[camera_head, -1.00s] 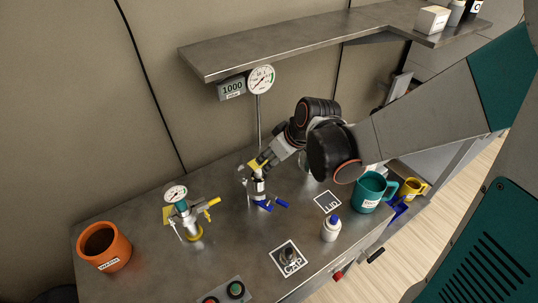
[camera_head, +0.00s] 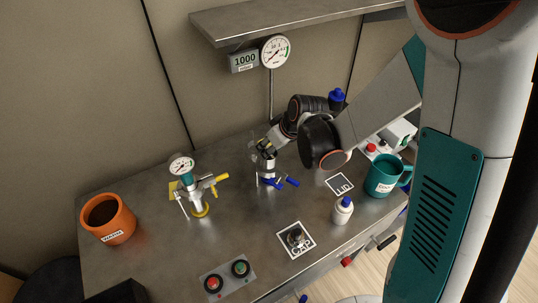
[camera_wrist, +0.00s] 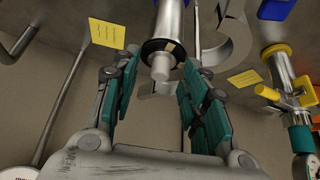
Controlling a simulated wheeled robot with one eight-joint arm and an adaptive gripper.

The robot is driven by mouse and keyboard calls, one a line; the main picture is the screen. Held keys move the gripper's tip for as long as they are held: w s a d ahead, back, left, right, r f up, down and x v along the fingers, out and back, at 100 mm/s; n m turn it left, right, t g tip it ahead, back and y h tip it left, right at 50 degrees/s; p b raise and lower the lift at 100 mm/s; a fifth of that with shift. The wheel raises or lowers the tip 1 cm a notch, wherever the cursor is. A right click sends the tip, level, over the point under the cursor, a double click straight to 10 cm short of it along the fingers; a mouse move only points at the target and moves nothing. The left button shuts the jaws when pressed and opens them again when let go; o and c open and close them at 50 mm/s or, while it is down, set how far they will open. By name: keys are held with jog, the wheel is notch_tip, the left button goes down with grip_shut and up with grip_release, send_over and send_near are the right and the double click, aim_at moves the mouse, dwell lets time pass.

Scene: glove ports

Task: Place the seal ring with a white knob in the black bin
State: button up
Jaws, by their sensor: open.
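The seal ring (camera_wrist: 153,46) shows in the wrist view as a dark ring around a metal cylinder's end, with a pale knob (camera_wrist: 160,68) in its middle. My gripper (camera_wrist: 155,88) is open, its teal-padded fingers to either side of and just short of the knob. I cannot tell whether they touch it. In the head view my gripper (camera_head: 265,146) is over the upright metal fitting with blue handles (camera_head: 268,174); the ring is not clear there. A black box (camera_head: 118,292), possibly the black bin, is cut off at the bottom left.
A gauge fitting with yellow handles (camera_head: 197,192) stands left of my gripper. An orange pot (camera_head: 108,220), a button panel (camera_head: 228,277), a white bottle (camera_head: 342,210) and a teal mug (camera_head: 385,177) are on the metal bench. A shelf (camera_head: 290,24) hangs above. Bare bench lies at centre left.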

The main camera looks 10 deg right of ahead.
grip_shut()
jog(key=shift+r, duration=0.1)
dwell(0.3)
